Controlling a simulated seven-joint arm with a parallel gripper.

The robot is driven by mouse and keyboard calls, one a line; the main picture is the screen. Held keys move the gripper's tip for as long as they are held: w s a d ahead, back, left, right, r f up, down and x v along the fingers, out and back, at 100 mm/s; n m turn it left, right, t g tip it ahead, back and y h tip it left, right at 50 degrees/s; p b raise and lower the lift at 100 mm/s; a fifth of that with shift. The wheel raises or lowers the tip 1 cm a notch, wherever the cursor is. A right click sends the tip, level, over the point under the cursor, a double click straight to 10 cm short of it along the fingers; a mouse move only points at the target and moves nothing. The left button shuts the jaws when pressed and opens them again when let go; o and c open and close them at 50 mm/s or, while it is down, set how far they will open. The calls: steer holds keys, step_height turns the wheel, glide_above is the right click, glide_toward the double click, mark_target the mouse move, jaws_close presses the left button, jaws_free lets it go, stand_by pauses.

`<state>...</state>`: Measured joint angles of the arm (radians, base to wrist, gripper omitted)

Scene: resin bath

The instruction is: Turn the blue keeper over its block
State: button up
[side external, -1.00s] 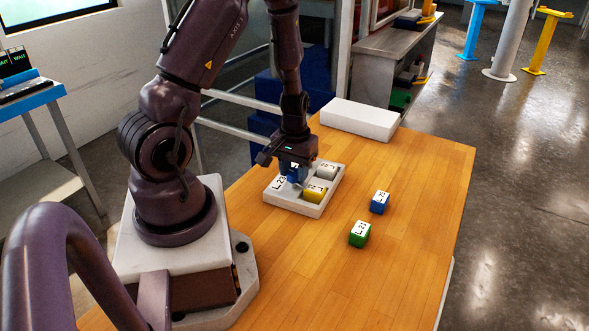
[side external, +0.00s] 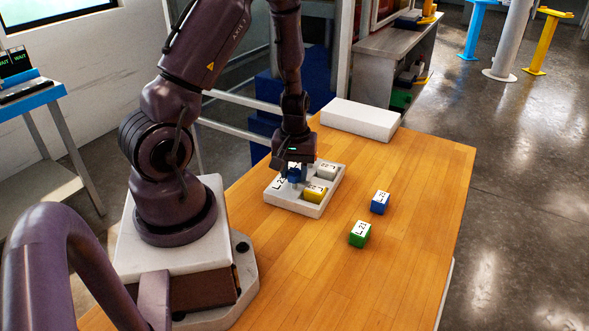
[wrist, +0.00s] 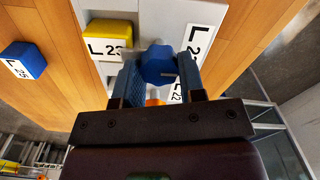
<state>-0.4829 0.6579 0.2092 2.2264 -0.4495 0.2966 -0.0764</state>
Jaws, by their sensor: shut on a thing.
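The blue keeper (wrist: 158,65) is a many-sided blue knob at a white tray (side external: 288,203). In the wrist view it sits between the two finger pads of my gripper (wrist: 160,72), which is shut on it. In the side view my gripper (side external: 294,169) points down over the tray's left part, and the keeper (side external: 294,176) shows just below it. The block under the keeper is mostly hidden by the keeper and fingers.
A blue block labelled L 25 (side external: 380,204) and a green block labelled L 21 (side external: 359,237) stand loose on the wooden table (side external: 420,200), right of the tray. A long white box (side external: 360,118) lies at the table's back edge. The front right is clear.

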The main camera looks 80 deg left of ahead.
mark_target(294, 172)
steer(key=o, duration=0.9)
steer(key=shift+o, duration=0.2)
step_height(294, 172, up, 13)
steer(key=s+d+r+m+t, duration=0.2)
steer(key=d+r+m, duration=0.4)
steer(key=d+r, duration=0.2)
steer(key=s+d+r+m+t, duration=0.2)
steer(key=d+r+m, duration=0.5)
steer(key=d, duration=0.4)
steer(key=shift+s+r+t, duration=0.25)
steer(key=shift+r+t, duration=0.3)
steer(key=shift+t, duration=0.25)
